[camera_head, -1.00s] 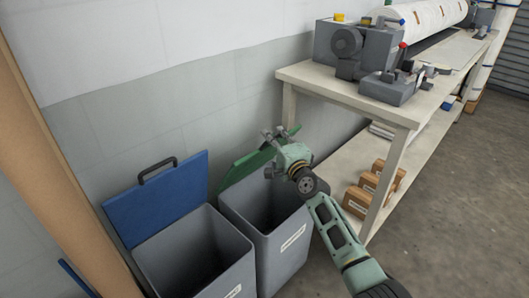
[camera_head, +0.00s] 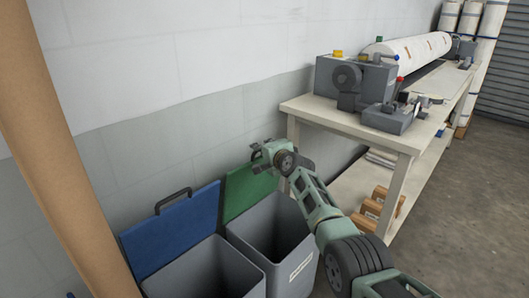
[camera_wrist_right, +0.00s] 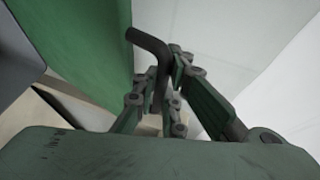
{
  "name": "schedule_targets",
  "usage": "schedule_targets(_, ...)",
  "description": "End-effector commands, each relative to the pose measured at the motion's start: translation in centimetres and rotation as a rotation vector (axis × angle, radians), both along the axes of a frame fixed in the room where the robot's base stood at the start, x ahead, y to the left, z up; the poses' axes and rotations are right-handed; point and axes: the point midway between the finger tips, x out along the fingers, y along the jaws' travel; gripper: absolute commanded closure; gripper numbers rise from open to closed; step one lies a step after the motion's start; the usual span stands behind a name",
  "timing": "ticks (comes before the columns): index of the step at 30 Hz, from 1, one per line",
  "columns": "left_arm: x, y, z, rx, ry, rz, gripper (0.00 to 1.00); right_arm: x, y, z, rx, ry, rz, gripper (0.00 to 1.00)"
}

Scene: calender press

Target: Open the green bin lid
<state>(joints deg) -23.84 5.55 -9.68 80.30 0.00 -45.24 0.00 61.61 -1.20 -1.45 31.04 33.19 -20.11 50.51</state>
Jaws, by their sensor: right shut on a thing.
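The green lid (camera_head: 243,190) stands raised at the back of its grey bin (camera_head: 298,262), about as upright as the blue lid beside it. The bin mouth below it is open. My right gripper (camera_head: 263,152) is at the lid's top edge. In the right wrist view, my right gripper (camera_wrist_right: 158,92) is shut on the dark bent handle (camera_wrist_right: 149,42) beside the green lid face (camera_wrist_right: 85,45). The handle is hidden by the gripper in the head view. My left gripper is not in view.
A second grey bin (camera_head: 205,272) with a raised blue lid (camera_head: 175,232) stands to the left. A brown post (camera_head: 60,150) rises at far left. The workbench (camera_head: 345,122) with a machine (camera_head: 352,80) stands close to my right arm. The wall is right behind the lids.

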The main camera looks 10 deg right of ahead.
Motion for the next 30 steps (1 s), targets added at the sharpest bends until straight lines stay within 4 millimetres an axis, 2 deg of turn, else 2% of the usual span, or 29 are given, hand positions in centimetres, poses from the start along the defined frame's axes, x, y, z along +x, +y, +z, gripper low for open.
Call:
schedule_targets(13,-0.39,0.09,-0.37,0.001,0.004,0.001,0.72,1.15,0.35,0.61,-0.027,0.04,-0.001,1.0)
schedule_targets(30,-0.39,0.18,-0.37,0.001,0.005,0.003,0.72,1.25,0.36,0.54,-0.033,0.044,-0.002,1.0)
